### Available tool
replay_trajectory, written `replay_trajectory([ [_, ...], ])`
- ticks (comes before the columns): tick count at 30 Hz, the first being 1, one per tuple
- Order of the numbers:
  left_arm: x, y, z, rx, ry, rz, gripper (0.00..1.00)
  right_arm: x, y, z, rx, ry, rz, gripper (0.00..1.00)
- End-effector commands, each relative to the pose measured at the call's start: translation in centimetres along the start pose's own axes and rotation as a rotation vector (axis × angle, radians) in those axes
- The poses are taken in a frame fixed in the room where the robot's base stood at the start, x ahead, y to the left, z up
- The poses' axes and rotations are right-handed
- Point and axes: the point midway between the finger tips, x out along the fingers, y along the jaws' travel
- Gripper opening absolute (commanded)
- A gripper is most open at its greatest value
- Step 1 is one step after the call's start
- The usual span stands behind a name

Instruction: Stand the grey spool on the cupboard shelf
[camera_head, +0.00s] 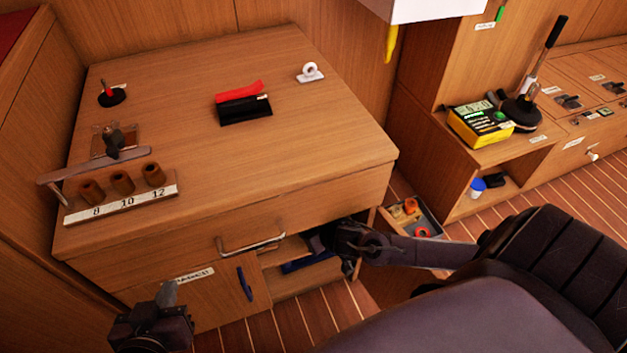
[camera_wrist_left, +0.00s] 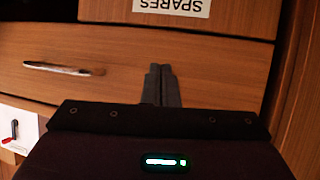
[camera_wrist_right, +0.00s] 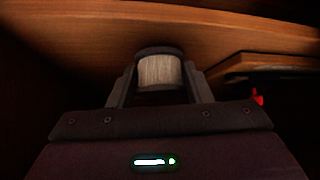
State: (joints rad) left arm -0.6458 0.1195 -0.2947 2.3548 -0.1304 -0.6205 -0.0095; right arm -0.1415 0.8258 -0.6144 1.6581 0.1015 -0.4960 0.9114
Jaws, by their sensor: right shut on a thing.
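The grey spool (camera_wrist_right: 160,72) shows in the right wrist view between the fingers of my right gripper (camera_wrist_right: 160,88), with its dark rim at the top of the picture. My right gripper is shut on it inside the dim cupboard. In the head view my right gripper (camera_head: 322,240) reaches into the cupboard opening (camera_head: 305,282) below the drawer; the spool cannot be made out there. I cannot tell whether the spool touches the shelf. My left gripper (camera_head: 167,293) is shut and empty, in front of the cabinet; its fingertips meet in the left wrist view (camera_wrist_left: 161,75).
A cabinet door (camera_head: 215,300) with a blue handle (camera_head: 245,284) is left of the opening. The drawer handle (camera_head: 250,245) sticks out above. A numbered rack (camera_head: 122,202) stands on the cabinet top.

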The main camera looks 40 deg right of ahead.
Motion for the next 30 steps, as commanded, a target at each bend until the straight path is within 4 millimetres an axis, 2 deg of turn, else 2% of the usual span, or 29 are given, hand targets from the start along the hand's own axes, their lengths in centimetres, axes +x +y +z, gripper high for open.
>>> replay_trajectory([
  [3, 0.1, -0.2, -2.2, 0.004, 0.100, -0.003, 0.00, 0.4, 0.0, 0.3, 0.001, 0.004, 0.001, 0.18],
  [6, 0.0, -0.2, -3.3, 0.006, 0.147, -0.005, 0.00, 0.6, 0.1, 0.4, 0.001, 0.004, 0.001, 0.18],
  [21, -0.1, -0.3, -4.1, 0.008, 0.180, -0.006, 0.00, 0.7, 0.1, 0.6, 0.001, 0.003, 0.001, 0.18],
  [22, -0.1, -0.3, -4.1, 0.008, 0.182, -0.006, 0.00, 0.7, 0.1, 0.6, 0.000, 0.003, 0.001, 0.49],
  [26, -0.1, -0.3, -4.1, 0.008, 0.181, -0.006, 0.00, 0.7, 0.1, 0.6, 0.000, 0.003, 0.001, 0.66],
  [30, -0.1, -0.3, -4.1, 0.008, 0.181, -0.006, 0.00, 0.7, 0.1, 0.6, 0.000, 0.003, 0.001, 0.67],
])
